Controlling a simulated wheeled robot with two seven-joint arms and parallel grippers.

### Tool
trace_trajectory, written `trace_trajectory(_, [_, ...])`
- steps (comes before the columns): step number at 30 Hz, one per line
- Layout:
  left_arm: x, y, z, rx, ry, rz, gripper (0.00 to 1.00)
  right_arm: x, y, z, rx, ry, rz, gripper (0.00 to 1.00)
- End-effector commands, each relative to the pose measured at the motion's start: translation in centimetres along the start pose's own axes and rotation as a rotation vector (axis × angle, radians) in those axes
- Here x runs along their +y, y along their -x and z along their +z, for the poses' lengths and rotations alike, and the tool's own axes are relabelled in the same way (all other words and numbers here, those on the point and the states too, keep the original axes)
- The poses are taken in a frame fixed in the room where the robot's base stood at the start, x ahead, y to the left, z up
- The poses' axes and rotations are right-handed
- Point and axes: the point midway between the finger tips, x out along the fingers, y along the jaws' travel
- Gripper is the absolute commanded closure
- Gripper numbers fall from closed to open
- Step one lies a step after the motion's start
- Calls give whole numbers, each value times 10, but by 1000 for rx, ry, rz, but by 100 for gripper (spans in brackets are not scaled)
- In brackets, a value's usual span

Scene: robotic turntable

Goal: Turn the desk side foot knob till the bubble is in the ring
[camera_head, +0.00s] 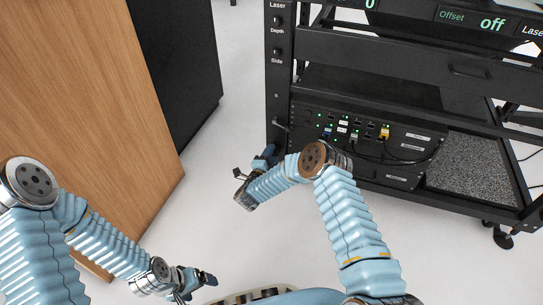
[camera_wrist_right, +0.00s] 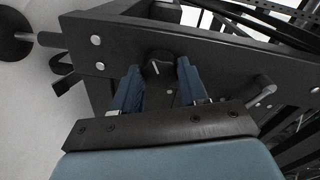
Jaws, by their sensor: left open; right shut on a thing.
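In the right wrist view a dark rounded knob (camera_wrist_right: 158,62) with a small pale mark sits on the black frame of the rack. My right gripper (camera_wrist_right: 160,72) has its two blue fingers on either side of this knob and is shut on it. In the head view my right gripper (camera_head: 267,158) is at the lower left corner of the black equipment rack (camera_head: 279,75), and the knob is hidden there. My left gripper (camera_head: 203,282) is open and empty, low over the floor near the bottom edge. No bubble or ring shows in either view.
A wooden panel (camera_head: 95,90) stands at the left, with a black cabinet (camera_head: 175,60) behind it. The rack carries ports and cables. A grey lever (camera_wrist_right: 262,90) is right of the knob, and a black disc on a rod (camera_wrist_right: 12,36) is left. White floor lies open between.

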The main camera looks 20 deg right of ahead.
Motion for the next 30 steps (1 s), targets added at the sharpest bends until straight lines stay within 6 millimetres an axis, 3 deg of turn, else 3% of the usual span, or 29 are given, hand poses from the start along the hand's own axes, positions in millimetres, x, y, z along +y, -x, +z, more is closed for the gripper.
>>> trace_trajectory(30, [-9, -23, -1, 6, 1, -1, 14, 5, 1, 2, 66, 962, -10, 88])
